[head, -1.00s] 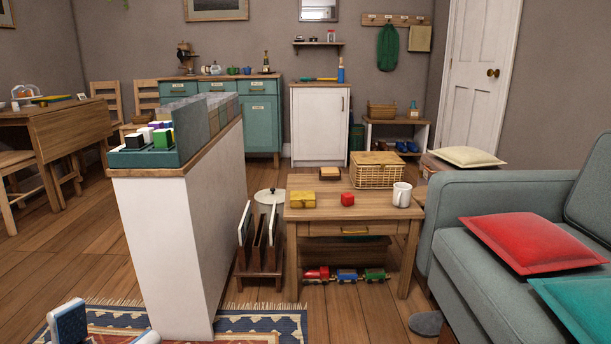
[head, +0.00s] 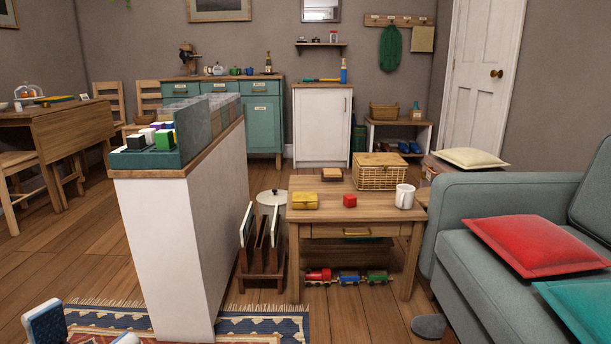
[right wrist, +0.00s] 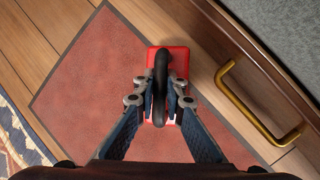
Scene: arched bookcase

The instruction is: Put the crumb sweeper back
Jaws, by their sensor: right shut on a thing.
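In the right wrist view my right gripper (right wrist: 160,101) is shut on the black arched handle of a red thing, seemingly the crumb sweeper (right wrist: 181,62). The sweeper's red body shows beyond and beside the fingers, and part of it is hidden by them. Behind it lies a flat reddish panel (right wrist: 88,80) with a dark edge. I cannot tell whether the sweeper touches the panel. I cannot make out the sweeper or my right gripper in the head view.
A brass handle (right wrist: 232,100) on wood is right of the sweeper. A white divider (head: 170,240) stands left, a grey sofa (head: 465,260) right.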

